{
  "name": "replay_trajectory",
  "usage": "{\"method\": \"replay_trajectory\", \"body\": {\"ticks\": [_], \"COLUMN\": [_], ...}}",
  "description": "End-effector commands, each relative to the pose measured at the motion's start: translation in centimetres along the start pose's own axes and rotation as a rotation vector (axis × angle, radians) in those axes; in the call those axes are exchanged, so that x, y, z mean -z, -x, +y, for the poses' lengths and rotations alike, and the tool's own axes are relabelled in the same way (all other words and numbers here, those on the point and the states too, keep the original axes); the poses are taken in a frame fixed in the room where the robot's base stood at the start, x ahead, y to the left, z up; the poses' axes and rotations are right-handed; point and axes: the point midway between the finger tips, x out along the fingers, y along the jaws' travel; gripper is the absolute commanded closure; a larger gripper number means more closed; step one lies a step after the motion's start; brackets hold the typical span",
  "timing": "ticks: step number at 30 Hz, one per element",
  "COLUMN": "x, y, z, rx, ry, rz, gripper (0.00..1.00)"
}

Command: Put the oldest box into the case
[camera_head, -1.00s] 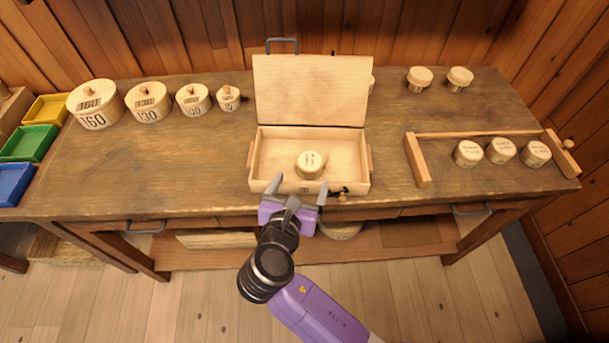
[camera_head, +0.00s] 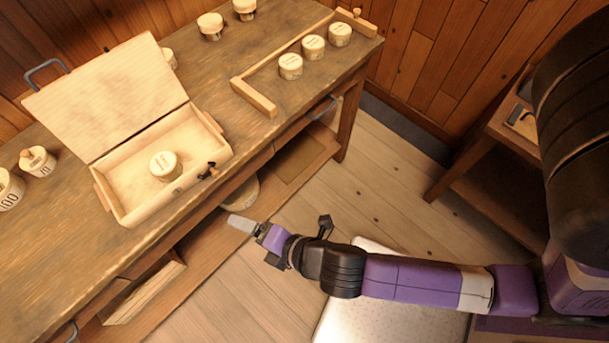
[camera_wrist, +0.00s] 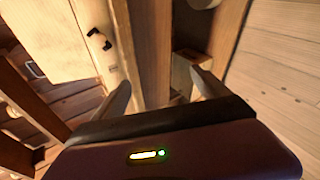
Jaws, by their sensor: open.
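The wooden case (camera_head: 128,216) stands on the bench with its lid (camera_head: 105,95) raised. One round pale box (camera_head: 165,166) with a marked lid sits inside it. Three similar round boxes, a left one (camera_head: 290,67), a middle one (camera_head: 313,47) and a right one (camera_head: 340,35), stand by a wooden rail frame (camera_head: 255,97). Their lid writing is too small to read. My gripper (camera_head: 246,227) is open and empty, in front of the bench, below and to the right of the case. The wrist view shows its fingers (camera_wrist: 162,92) apart, with nothing between them.
Two more round boxes (camera_head: 210,26) (camera_head: 244,8) stand at the back, and another (camera_head: 169,58) is partly hidden by the lid. Numbered wooden pots (camera_head: 38,162) stand at the left. A lower shelf (camera_head: 200,262) runs under the bench. A side table (camera_head: 490,150) is at the right.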

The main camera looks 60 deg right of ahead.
Motion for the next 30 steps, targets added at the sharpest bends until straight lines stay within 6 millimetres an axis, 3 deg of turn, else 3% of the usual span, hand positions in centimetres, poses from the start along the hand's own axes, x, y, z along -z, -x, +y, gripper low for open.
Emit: {"method": "replay_trajectory", "body": {"ticks": [1,5,12,15,21,30], "x": [-0.5,-1.2,-3.6,-4.7,-5.9,-6.0], "y": [2.0,7.0,16.3,19.1,22.0,22.2], "z": [-0.9,-1.1,1.8,3.4,5.3,5.5], "rx": [-0.003,-0.037,-0.125,-0.164,-0.213,-0.217], "ry": [-0.126,-0.495,-1.151,-1.355,-1.565,-1.586], "rz": [0.025,0.096,0.203,0.238,0.282,0.288], "gripper": [0.15,0.15,0.15,0.15,0.15,0.15]}}
